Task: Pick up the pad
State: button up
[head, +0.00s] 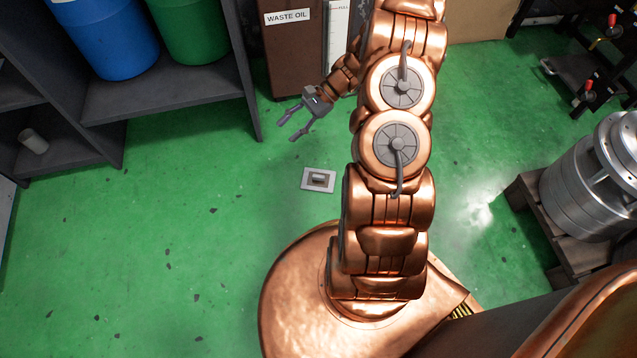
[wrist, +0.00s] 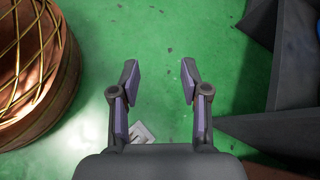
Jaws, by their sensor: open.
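A pale square plate (head: 308,186) lies flat on the green floor in the head view, with a small grey block (head: 319,178) on its middle. I take this block to be the pad, but cannot tell for sure whether the pad is the block or the plate. In the wrist view the plate (wrist: 149,137) shows low between my fingers, partly hidden by my gripper's body. My gripper (head: 286,131) is open and empty, above the floor and up-left of the plate in the head view. Its spread fingers also show in the wrist view (wrist: 160,68).
A dark shelf (head: 165,100) with a blue barrel (head: 105,35) and green barrel (head: 190,30) stands at upper left. A brown waste oil cabinet (head: 285,60) stands behind my gripper. A metal cylinder (head: 590,185) sits on a pallet at right. Floor around the plate is clear.

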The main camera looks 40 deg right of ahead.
jog(key=d+f+m+t+b, duration=0.2)
jog(key=d+f+m, duration=0.15)
jog(key=f, duration=0.45)
jog(key=d+f+m+t+b, duration=0.2)
jog(key=d+f, duration=0.3)
jog(key=f, duration=0.3)
jog(key=m+t+h+b, duration=0.2)
jog(key=m+t+b, duration=0.2)
jog(key=m, duration=0.2)
send_near(321, 176)
jog(key=shift+w+a+f, duration=0.2)
jog(key=shift+a+f, duration=0.3)
jog(key=shift+a, duration=0.1)
jog(key=shift+b+x, duration=0.5)
jog(key=shift+x, duration=0.55)
jog(key=shift+w+b+x, duration=0.2)
jog(key=shift+b+x, duration=1.3)
jog(key=shift+x, duration=1.25)
jog(key=shift+r, duration=0.15)
jog(key=shift+c, duration=0.2)
grip_shut()
